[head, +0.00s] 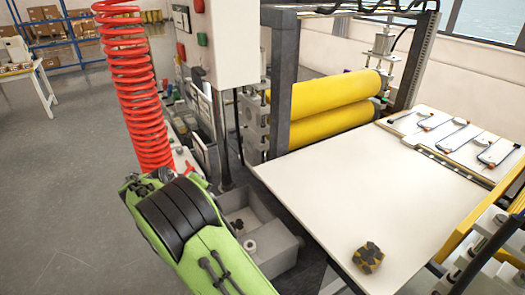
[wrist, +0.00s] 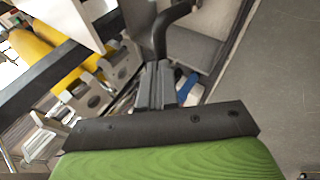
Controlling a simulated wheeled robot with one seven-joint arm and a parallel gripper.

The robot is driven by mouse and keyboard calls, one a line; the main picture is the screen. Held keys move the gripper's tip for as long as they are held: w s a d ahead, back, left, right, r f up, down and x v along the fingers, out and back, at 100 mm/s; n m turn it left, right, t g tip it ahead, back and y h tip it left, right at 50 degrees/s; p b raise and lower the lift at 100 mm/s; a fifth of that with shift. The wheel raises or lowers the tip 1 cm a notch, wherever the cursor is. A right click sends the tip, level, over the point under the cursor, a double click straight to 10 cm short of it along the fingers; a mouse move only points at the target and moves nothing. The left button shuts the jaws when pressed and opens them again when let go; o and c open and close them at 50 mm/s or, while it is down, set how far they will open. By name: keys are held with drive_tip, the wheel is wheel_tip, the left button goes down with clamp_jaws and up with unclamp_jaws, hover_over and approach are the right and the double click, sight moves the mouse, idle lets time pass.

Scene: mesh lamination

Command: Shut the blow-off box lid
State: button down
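An open grey box (head: 285,243), which looks like the blow-off box, stands low beside the press table with a small pale round part (head: 249,245) inside. I cannot make out its lid for certain. My green arm covers the box's left side in the head view, and my gripper is hidden there. In the wrist view my gripper (wrist: 155,68) has its grey fingers close together. A dark curved bar (wrist: 172,17) shows just beyond the fingertips; I cannot tell whether they touch it. A grey panel (wrist: 196,48) lies to its right.
A white table (head: 330,190) with a dark knob (head: 368,257) and several clamp-like tools extends to the right. Yellow rollers (head: 325,107) stand behind. A red coiled hose (head: 133,85) hangs close to my arm. The floor at left is clear.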

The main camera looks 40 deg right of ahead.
drive_tip(key=f, duration=0.1)
drive_tip(key=a+f, duration=0.1)
drive_tip(key=f+h, duration=0.1)
drive_tip(key=shift+w+a+f+b, duration=0.1)
drive_tip(key=shift+a+f+b, duration=0.05)
drive_tip(key=shift+a+b, duration=0.15)
drive_tip(key=shift+a+f, duration=0.3)
drive_tip(key=shift+f, duration=0.55)
drive_tip(key=shift+r, duration=0.1)
